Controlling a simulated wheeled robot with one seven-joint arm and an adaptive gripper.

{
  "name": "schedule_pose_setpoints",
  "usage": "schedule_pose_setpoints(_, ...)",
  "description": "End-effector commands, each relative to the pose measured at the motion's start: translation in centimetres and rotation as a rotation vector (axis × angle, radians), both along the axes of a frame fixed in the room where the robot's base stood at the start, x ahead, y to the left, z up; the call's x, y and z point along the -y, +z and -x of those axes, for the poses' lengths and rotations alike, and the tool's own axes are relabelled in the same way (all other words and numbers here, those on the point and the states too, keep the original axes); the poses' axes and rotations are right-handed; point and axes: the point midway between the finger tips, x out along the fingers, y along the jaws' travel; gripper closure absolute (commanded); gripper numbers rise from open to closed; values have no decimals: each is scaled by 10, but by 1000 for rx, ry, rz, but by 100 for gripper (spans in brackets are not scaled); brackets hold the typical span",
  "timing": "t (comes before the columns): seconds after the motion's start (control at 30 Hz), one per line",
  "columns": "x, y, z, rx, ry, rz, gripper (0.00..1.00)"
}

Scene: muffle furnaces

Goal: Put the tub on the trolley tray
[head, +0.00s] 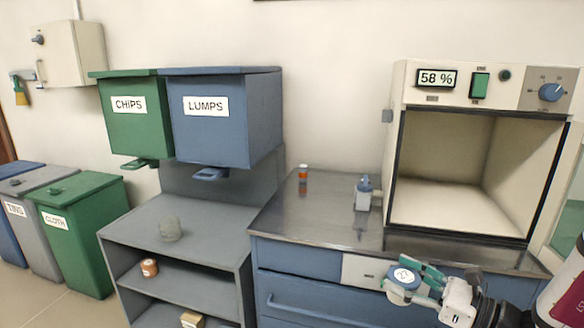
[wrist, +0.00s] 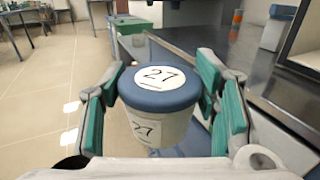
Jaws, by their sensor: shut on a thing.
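The tub (head: 404,280) has a blue lid with a white label reading 27. In the wrist view the tub (wrist: 158,105) shows a pale body with a second 27 label on its side. My gripper (head: 418,280) is shut on the tub, with a green-padded finger on each side of it; the gripper also shows in the wrist view (wrist: 158,100). The tub is upright, held in front of the blue drawers near the counter's front edge. I cannot make out the trolley tray in either view.
An open furnace (head: 400,155) stands at right. Grey shelves (head: 195,212) stand left under CHIPS (head: 140,130) and LUMPS (head: 225,135) bins. Floor (wrist: 45,100) is clear at left.

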Motion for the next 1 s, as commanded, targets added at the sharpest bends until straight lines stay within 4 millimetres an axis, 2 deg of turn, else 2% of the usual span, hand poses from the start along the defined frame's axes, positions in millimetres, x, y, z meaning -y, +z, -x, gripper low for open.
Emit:
schedule_pose_setpoints(0.2, -40, -23, 27, -4, 101, -5, 77)
schedule_pose_setpoints(0.33, -40, -23, 28, 3, 101, -2, 77)
schedule_pose_setpoints(0.63, -39, 0, 25, -1, 106, 1, 77)
schedule_pose_setpoints(1.0, -39, 39, 23, -1, 108, 1, 77)
